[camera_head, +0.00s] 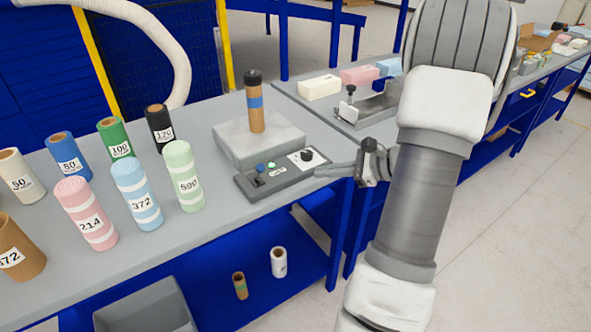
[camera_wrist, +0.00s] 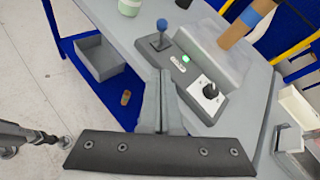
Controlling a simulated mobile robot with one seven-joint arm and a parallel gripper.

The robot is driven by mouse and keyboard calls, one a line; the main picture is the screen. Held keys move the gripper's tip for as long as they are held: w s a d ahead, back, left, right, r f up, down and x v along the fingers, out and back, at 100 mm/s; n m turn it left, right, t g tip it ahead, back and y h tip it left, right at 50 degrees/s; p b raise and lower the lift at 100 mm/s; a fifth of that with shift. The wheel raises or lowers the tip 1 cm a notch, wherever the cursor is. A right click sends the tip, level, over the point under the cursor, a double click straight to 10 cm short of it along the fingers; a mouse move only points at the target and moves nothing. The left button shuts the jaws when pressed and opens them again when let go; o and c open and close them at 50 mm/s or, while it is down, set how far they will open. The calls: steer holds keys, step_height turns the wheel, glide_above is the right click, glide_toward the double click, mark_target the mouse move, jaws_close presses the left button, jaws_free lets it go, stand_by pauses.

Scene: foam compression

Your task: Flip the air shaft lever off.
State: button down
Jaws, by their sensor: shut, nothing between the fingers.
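A dark grey control box (camera_head: 262,184) lies on the grey table. It carries a lever with a blue ball knob (camera_head: 260,167), a lit green lamp (camera_head: 271,164) and a black knob or lever (camera_head: 306,155) on a white plate. In the wrist view the blue-knobbed lever (camera_wrist: 162,24) stands up at the far end, the green lamp (camera_wrist: 186,58) is in the middle, and the black one (camera_wrist: 210,91) is nearer. Which is the air shaft lever I cannot read. My gripper (camera_head: 320,171) is shut and empty beside the box's right end; its fingers (camera_wrist: 161,78) point toward the box.
A brown tube with a blue band (camera_head: 256,108) stands on a grey block (camera_head: 225,145) behind the box. Several labelled rolls stand left of it, the nearest being a green one (camera_head: 183,175). A second table (camera_head: 350,128) holds foam blocks. A grey bin (camera_wrist: 100,58) sits below.

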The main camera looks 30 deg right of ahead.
glide_toward(258, 173)
step_height(258, 173, down, 3)
steer(key=w, duration=0.1)
steer(key=shift+w+a+r, duration=0.25)
steer(key=shift+w+a, duration=0.15)
steer(key=shift+w, duration=0.15)
steer(key=shift+w+a+r, duration=0.25)
steer(key=shift+w+a, duration=0.2)
steer(key=shift+w, duration=0.1)
steer(key=shift+r+p, duration=0.1)
steer(key=shift+p, duration=0.25)
steer(key=shift+w+r+g+p, duration=0.2)
steer(key=shift+g+p, duration=0.1)
steer(key=shift+p, duration=0.25)
